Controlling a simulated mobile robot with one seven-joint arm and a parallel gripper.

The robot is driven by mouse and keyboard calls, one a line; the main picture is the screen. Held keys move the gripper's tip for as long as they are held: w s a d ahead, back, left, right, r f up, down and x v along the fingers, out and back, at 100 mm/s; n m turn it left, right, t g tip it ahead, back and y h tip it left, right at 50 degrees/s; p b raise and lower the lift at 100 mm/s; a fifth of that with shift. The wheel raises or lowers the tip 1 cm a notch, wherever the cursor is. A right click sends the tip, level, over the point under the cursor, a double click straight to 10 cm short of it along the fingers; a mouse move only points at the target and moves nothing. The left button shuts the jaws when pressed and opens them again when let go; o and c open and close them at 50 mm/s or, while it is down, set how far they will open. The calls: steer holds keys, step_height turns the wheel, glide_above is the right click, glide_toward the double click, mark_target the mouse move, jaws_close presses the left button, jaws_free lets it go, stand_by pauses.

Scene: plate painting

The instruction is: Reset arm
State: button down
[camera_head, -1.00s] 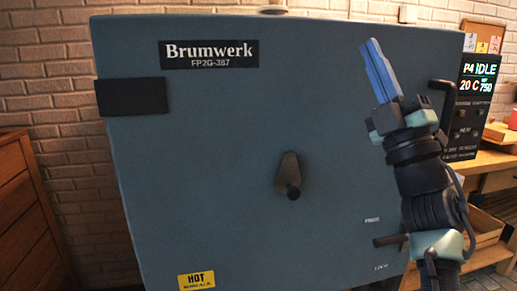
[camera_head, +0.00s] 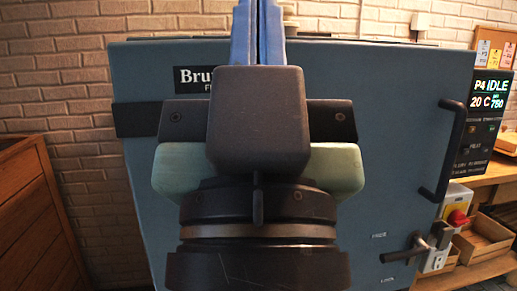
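My gripper (camera_head: 257,12) is upright in the middle of the head view, large and close to the camera. Its two blue fingers point up and lie side by side, with only a thin seam between them. Their tips run out of the top of the picture. I see nothing held between them. The arm below is upright and runs out of the bottom edge. The gripper covers part of the blue-grey Brumwerk kiln (camera_head: 400,130) behind it, including the middle of the front and part of the nameplate.
The kiln has a black bar handle (camera_head: 450,148) and a lever (camera_head: 410,252) at right. A control panel (camera_head: 486,115) reads P4 IDLE, 20 C. A red button (camera_head: 457,218) and wooden trays (camera_head: 483,240) are at right. A wooden cabinet (camera_head: 35,220) stands at left.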

step_height(320, 180, up, 22)
steer(key=p, duration=2)
